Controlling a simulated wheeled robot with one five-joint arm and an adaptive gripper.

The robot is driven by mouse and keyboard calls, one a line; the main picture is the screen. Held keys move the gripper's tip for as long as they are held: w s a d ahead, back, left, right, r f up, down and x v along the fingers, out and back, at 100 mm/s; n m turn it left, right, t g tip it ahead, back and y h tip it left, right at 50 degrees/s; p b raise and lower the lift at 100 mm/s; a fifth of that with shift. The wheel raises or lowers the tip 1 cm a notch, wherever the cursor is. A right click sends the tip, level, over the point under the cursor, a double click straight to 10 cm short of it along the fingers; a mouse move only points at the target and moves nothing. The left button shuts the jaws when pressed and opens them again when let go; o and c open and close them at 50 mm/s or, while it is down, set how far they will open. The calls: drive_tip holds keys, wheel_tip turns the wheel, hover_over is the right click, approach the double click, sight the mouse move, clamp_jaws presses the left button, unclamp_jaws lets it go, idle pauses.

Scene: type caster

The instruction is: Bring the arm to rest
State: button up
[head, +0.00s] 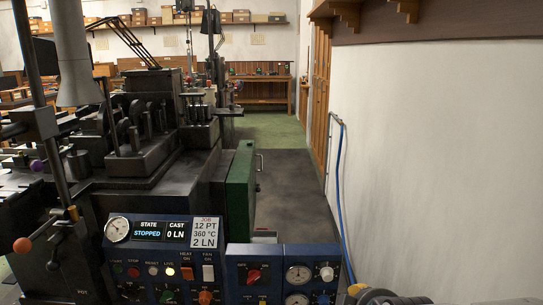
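Part of my own arm shows low at the bottom right edge of the head view, as a rounded grey piece with a lighter length running right. Most of the arm is cut off by the lower edge. No gripper fingers show, so I cannot see whether my gripper holds anything. The type caster (150,150) stands at the left. Its control panel (165,255) reads STATE STOPPED and CAST 0 LN, and its job card (205,232) reads 12 PT, 360 °C, 2 LN.
A second blue panel (284,270) with gauges and knobs adjoins on the right. A green cabinet (241,192) stands behind it. A white wall (440,160) with a blue hose (339,190) bounds the right. Between them, open dark floor (290,185) leads to a far workbench (262,84).

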drive_tip(key=s+r+m+g+p, duration=0.5)
drive_tip(key=s+r+m+p, duration=0.3)
drive_tip(key=s+r+p, duration=0.5)
drive_tip(key=s+r, duration=0.3)
drive_tip(key=s, duration=0.2)
drive_tip(key=shift+s, duration=0.35)
